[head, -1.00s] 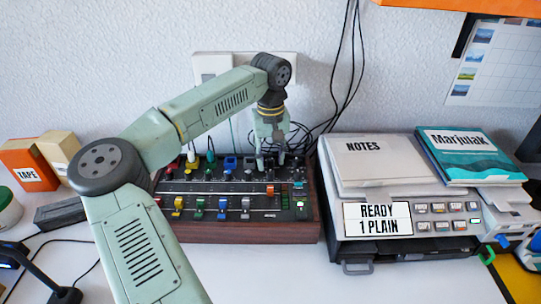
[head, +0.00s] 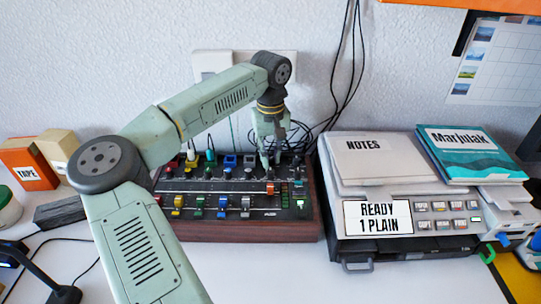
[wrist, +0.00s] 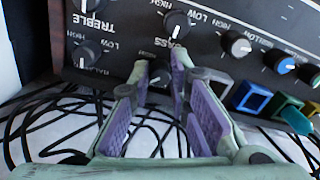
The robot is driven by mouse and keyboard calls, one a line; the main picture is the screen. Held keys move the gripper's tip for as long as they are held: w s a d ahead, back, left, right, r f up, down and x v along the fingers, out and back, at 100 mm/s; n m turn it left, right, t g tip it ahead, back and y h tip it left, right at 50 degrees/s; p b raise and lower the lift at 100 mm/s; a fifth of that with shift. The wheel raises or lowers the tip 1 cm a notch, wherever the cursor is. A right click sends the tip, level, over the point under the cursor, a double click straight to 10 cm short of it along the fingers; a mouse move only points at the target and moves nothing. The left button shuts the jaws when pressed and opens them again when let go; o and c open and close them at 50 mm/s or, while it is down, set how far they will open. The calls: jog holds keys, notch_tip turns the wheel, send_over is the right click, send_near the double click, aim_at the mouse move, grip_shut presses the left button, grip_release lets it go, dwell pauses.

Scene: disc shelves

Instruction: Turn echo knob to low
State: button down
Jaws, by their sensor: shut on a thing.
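The mixer (head: 235,232) stands against the wall with rows of knobs and coloured sliders. My gripper (head: 271,160) reaches down onto its back right part. In the wrist view, my gripper (wrist: 160,74) has its purple-padded fingers closed around a small dark knob (wrist: 159,76) near the panel edge. The fingers hide much of this knob, its pointer and its label. The panel (wrist: 130,45) appears upside down, with TREBLE, BASS, HIGH and LOW readable beside neighbouring knobs. I cannot read the word echo on any knob.
A white-capped knob (wrist: 238,45) and colored switches (wrist: 252,98) sit close to the right of my fingers. Black cables (wrist: 60,115) lie behind the mixer. A printer (head: 405,245) stands to its right. The desk in front is clear.

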aim_at(271, 159)
jog(key=n+b, duration=0.1)
jog(key=n, duration=0.3)
jog(key=c, duration=1.5)
grip_release()
jog(key=shift+r, duration=0.1)
jog(key=shift+r, duration=3.95)
